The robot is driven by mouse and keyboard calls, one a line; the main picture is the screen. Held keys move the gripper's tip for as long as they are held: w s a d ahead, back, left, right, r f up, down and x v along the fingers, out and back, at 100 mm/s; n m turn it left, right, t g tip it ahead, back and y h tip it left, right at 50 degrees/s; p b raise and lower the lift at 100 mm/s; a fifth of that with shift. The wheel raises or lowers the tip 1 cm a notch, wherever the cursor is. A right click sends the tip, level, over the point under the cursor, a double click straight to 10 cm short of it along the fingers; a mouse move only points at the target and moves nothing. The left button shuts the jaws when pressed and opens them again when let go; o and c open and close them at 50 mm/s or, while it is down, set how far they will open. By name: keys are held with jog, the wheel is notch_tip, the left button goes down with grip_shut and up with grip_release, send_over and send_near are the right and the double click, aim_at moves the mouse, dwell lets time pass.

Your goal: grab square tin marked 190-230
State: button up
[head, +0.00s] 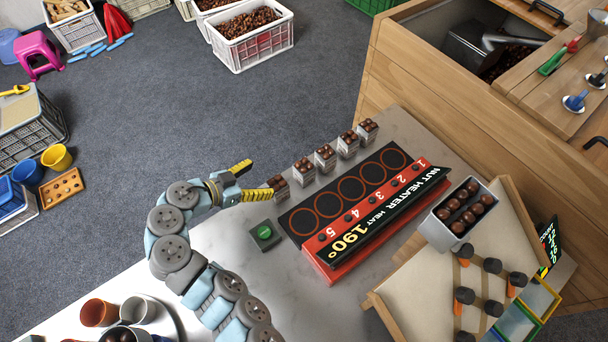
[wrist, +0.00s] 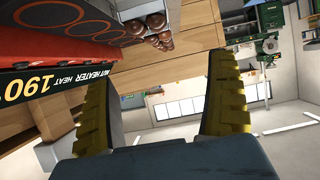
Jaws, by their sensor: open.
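Several small square tins filled with chestnuts stand in a row along the heater's far edge in the head view. The nearest tin (head: 278,188) is by my gripper (head: 250,181), and the farthest tin (head: 368,131) is at the upper right end. Any 190-230 marking is too small to read. My gripper is open, its yellow-padded fingers pointing right toward the nearest tin, with nothing seen between them. In the wrist view, my gripper (wrist: 160,90) also shows apart-set fingers; a tin with chestnuts (wrist: 153,22) appears at the top, beyond the fingertips.
The black and red nut heater (head: 350,205), showing 190°, lies right of the tins. A green button box (head: 265,236) sits on the pale counter near my gripper. A larger metal tin of chestnuts (head: 447,233) stands at the right. Cups (head: 99,312) stand at the counter's lower left.

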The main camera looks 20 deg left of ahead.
send_near(303, 169)
jog(key=x, duration=0.5)
jog(key=shift+w+a+r, duration=0.1)
jog(key=shift+w+r, duration=0.15)
jog(key=shift+w, duration=0.3)
jog(key=shift+w+d+f, duration=0.8)
jog(key=shift+w+f, duration=0.05)
jog(key=shift+f, duration=0.15)
jog(key=shift+x, duration=1.1)
jog(key=c, duration=1.4)
